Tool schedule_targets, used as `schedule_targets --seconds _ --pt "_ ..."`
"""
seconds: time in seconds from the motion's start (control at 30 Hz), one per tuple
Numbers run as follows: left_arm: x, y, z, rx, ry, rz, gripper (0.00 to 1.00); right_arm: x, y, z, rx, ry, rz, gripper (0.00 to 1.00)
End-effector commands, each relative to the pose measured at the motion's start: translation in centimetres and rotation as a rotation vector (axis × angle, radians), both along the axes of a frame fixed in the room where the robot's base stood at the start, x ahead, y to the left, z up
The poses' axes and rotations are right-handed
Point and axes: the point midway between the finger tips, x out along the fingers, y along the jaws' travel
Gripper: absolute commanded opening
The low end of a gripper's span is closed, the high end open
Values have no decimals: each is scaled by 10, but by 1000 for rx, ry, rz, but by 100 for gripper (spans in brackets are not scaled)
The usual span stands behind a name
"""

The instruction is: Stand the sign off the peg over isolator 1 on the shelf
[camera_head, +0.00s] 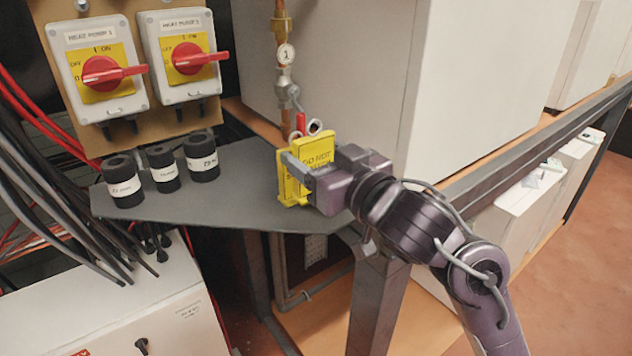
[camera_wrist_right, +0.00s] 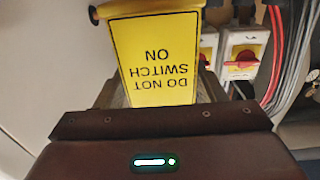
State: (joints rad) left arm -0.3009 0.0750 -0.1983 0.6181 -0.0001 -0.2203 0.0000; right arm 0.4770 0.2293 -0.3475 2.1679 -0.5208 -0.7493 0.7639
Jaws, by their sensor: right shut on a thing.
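My right gripper (camera_head: 306,180) is shut on the yellow sign (camera_head: 318,152), which reads "DO NOT SWITCH ON". The sign is held roughly upright at the right end of the dark grey shelf (camera_head: 240,185). I cannot tell whether its lower edge touches the shelf. In the right wrist view the sign (camera_wrist_right: 158,60) appears upside down, with a rounded yellow edge at the top. Two isolators with red handles, a left one (camera_head: 97,75) and a right one (camera_head: 186,55), are on the board; their label numbers are hard to read. A small round metal piece (camera_head: 82,5) shows above the left isolator. My left gripper is out of view.
Several black cylinders with white labels (camera_head: 162,169) stand on the shelf's left part. The middle of the shelf is clear. A large white cabinet (camera_head: 480,90) stands behind my right arm.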

Motion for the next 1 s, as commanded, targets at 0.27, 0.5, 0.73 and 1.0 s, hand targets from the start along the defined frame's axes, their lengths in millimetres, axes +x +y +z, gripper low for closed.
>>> schedule_targets --seconds 0.27,0.5,0.73,1.0 --pt "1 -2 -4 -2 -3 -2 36 0 0 -36 -1 3 -1 50" --pt "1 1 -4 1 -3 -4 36 0 0 -39 0 -1 -1 50" --pt "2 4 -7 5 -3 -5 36 0 0 -44 0 0 -1 50" --pt "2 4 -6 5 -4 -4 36 0 0 -43 -1 -1 -1 85"
